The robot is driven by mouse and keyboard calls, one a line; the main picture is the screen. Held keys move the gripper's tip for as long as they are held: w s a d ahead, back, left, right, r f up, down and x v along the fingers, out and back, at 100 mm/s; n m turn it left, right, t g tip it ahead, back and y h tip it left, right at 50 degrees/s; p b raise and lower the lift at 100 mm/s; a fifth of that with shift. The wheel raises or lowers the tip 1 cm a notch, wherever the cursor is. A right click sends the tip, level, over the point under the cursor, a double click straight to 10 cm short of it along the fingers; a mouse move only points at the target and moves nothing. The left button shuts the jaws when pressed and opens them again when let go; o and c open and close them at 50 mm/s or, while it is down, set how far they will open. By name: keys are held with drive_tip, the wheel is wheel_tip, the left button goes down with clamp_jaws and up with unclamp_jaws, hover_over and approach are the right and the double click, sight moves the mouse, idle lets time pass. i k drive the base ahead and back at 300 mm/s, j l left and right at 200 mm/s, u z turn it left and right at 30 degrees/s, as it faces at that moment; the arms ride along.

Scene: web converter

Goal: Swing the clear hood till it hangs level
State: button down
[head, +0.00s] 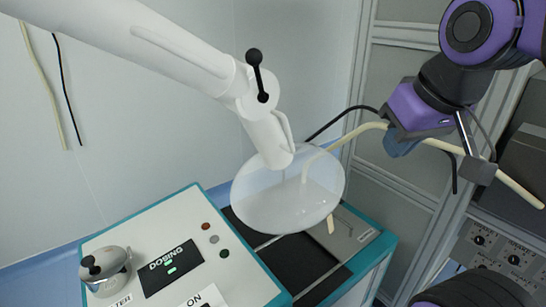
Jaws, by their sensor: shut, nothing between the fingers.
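The clear hood (285,205) is a round, see-through dish at the lower end of a jointed white arm (160,45) that comes in from the upper left. It hangs over the bench machine and looks tilted, its right side higher than its left. A black lever (255,65) sticks up at the white arm's joint. My gripper (400,145), purple and dark with bluish tips, is right of the hood and apart from it. It is shut and empty. The exact pose of its fingertips is hard to see.
The bench machine (190,225) has a DOSING panel (172,267) and a metal pot (105,270) on its left. A pale hose (350,132) and a black cable (335,122) run between the hood and my gripper. A control panel (500,250) stands at right.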

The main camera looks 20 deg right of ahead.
sight(296, 198)
drive_tip(key=k+l, duration=0.15)
drive_tip(key=l, duration=0.25)
drive_tip(key=k+l, duration=0.1)
drive_tip(key=l, duration=0.3)
drive_tip(key=k+l, duration=0.15)
drive_tip(key=l, duration=0.2)
drive_tip(key=u, duration=0.05)
